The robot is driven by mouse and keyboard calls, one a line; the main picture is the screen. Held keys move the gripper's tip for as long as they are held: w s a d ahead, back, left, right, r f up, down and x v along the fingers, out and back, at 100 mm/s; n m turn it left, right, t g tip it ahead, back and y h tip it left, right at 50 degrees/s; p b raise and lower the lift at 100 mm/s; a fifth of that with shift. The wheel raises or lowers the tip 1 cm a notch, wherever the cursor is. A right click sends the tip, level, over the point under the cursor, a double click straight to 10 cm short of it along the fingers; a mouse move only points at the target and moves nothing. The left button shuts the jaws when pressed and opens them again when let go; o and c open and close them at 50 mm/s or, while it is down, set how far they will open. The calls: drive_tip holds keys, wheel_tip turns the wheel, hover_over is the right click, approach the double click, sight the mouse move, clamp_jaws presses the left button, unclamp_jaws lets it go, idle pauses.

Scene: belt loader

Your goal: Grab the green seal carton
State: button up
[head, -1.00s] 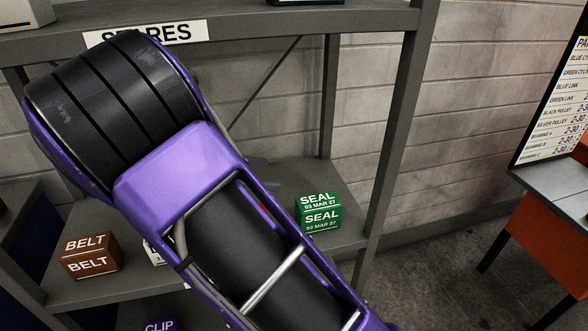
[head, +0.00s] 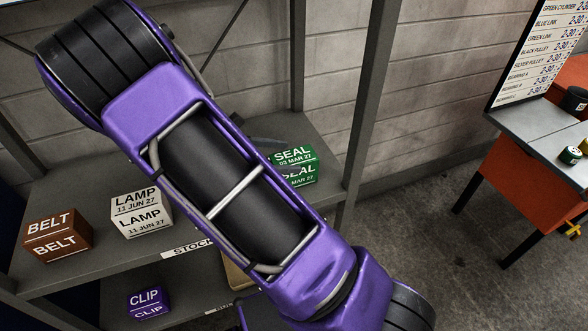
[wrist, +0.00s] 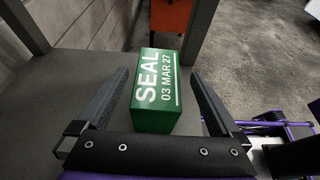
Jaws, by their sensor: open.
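The green seal carton (head: 296,160) stands on the grey shelf, at its right end in the head view, partly hidden behind my purple arm. In the wrist view the carton (wrist: 156,92) shows its face with white "SEAL 03 MAR 27" lettering. My gripper (wrist: 160,100) is open, with one finger to the left of the carton and one to the right. Gaps show on both sides, and I see no contact.
A white lamp carton (head: 140,213) and a brown belt carton (head: 57,236) stand left on the same shelf (head: 90,185). A purple clip carton (head: 149,302) is on the shelf below. A grey rack post (head: 372,100) rises by the seal carton. An orange bench (head: 510,180) stands right.

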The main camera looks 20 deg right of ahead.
sight(300, 159)
drive_tip(key=x, duration=0.2)
drive_tip(key=f+x, duration=0.1)
drive_tip(key=x, duration=0.2)
drive_tip(key=shift+w+a+b, duration=0.15)
drive_tip(key=shift+a+b, duration=0.1)
drive_tip(key=shift+b, duration=0.15)
drive_tip(key=shift+d, duration=0.35)
drive_tip(key=shift+c, duration=0.3)
drive_tip(key=c, duration=1.3)
